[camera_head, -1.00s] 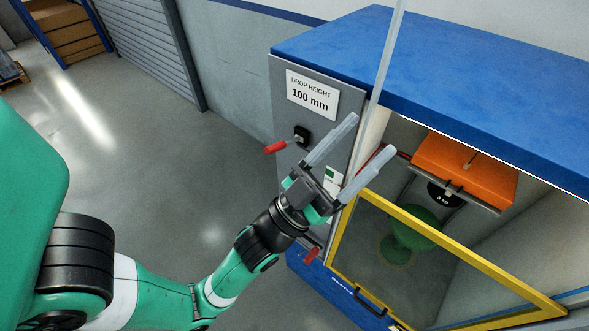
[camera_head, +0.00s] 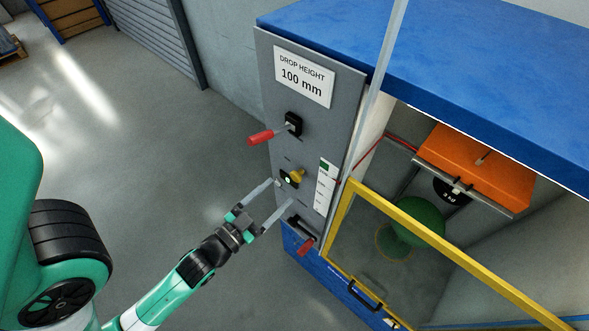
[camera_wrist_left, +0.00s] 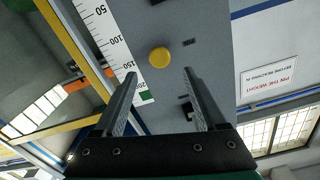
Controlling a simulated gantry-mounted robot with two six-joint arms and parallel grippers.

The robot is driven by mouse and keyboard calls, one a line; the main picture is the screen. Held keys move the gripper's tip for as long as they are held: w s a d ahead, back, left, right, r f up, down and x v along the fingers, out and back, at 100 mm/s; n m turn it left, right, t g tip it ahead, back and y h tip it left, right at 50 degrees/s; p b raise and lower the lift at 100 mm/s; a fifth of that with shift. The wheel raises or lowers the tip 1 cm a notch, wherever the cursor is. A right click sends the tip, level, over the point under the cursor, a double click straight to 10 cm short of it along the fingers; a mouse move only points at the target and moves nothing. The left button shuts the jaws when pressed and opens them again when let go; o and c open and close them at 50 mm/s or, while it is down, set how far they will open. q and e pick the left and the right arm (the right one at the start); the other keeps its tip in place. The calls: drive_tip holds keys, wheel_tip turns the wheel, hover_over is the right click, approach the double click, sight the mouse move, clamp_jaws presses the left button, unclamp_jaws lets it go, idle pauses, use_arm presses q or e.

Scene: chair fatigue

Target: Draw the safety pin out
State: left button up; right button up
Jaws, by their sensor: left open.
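A round yellow knob (camera_head: 297,175) stands out from the grey control panel (camera_head: 275,80); it looks like the safety pin's head, though I cannot be sure. In the left wrist view the yellow knob (camera_wrist_left: 159,57) shows just beyond the fingertips, roughly centred between them. My left gripper (camera_head: 283,192) is open and empty, its two pale fingers pointing at the panel just below and left of the knob. It also shows in the left wrist view (camera_wrist_left: 160,74). Nothing is between the fingers. My right gripper is not in view.
A red-handled lever (camera_head: 262,137) juts from the panel above the knob, another red handle (camera_head: 306,246) below. A scale strip (camera_head: 324,187) is right of the knob. The yellow-framed door (camera_head: 350,205) stands right, with an orange weight (camera_head: 478,165) inside.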

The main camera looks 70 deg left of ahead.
sight(295, 178)
use_arm(q)
drive_tip(key=p+x, duration=0.1)
drive_tip(key=x, duration=0.6)
drive_tip(key=shift+w+a+r+p, duration=0.1)
drive_tip(key=shift+w+a+p, duration=0.1)
drive_tip(key=shift+w+p, duration=0.15)
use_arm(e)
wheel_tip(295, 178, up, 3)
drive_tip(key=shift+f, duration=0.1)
use_arm(q)
clamp_jaws()
idle(0.6)
